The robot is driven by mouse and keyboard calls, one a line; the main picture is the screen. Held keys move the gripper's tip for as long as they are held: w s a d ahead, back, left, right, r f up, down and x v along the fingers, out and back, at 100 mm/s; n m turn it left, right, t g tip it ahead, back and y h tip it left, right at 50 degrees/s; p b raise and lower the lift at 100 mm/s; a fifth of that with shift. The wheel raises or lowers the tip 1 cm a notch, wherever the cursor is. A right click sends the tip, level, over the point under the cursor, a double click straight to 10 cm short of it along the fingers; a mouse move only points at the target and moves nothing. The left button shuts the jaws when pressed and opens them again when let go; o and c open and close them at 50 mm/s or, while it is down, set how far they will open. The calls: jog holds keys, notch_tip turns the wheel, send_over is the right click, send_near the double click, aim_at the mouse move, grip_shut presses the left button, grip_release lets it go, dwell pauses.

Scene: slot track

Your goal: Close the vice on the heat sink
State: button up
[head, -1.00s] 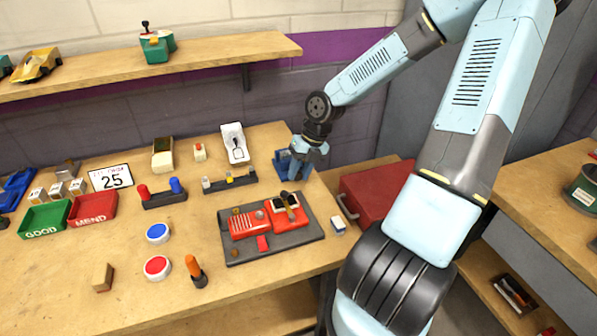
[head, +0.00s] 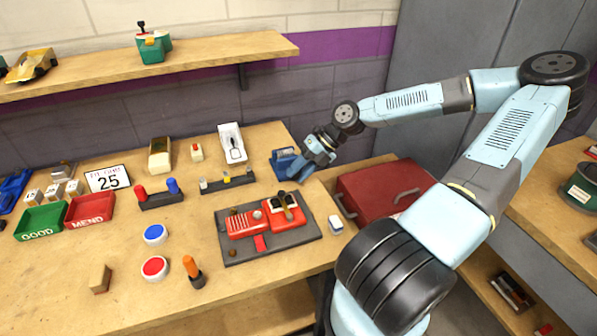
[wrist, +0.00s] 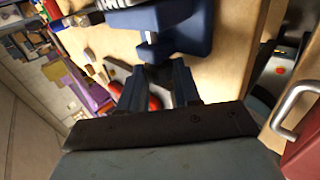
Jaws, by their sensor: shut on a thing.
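The blue vice (head: 284,160) stands at the right end of the bench, near its back right corner. In the wrist view its blue body (wrist: 190,25) fills the top middle, with a pale metal screw (wrist: 150,45) below it. My gripper (head: 296,172) comes down on the vice from the right, tilted. In the wrist view my gripper (wrist: 159,70) has its two dark blue fingers closed in at the screw end of the vice. It is shut on a part there, probably the vice's handle, mostly hidden by the fingers. I cannot make out the heat sink clearly in either view.
A dark board with a red device (head: 262,226) lies in front of the vice. A red toolbox (head: 380,196) stands right of the bench. A low dark rack (head: 228,182) is left of the vice.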

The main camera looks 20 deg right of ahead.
jog(key=shift+s+d+f+y, duration=0.15)
jog(key=shift+f+y, duration=0.1)
jog(key=shift+y, duration=0.15)
dwell(0.4)
jog(key=o, duration=1.1)
jog(key=shift+r, duration=0.1)
jog(key=shift+c, duration=0.2)
jog(key=v, duration=1.3)
jog(key=shift+d+r, duration=0.25)
